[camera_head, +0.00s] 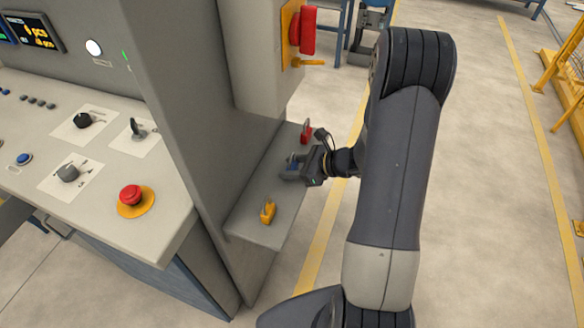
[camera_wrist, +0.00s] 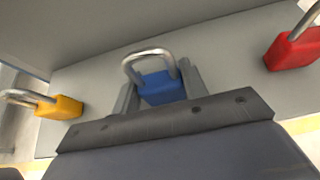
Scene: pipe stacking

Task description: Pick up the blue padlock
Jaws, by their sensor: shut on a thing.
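The blue padlock (camera_wrist: 160,88) has a silver shackle pointing away from my gripper in the wrist view. My gripper (camera_wrist: 158,92) has one finger on each side of its blue body and is shut on it. In the head view the blue padlock (camera_head: 292,162) shows small at the fingers of my gripper (camera_head: 293,170), over the grey ledge. Part of the padlock is hidden by my gripper. I cannot tell whether it touches the ledge.
The grey ledge (camera_head: 257,228) also holds a yellow padlock (camera_head: 268,211) at the near end and a red padlock (camera_head: 306,132) at the far end. A grey cabinet wall (camera_head: 190,120) rises on the left. Open floor lies to the right.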

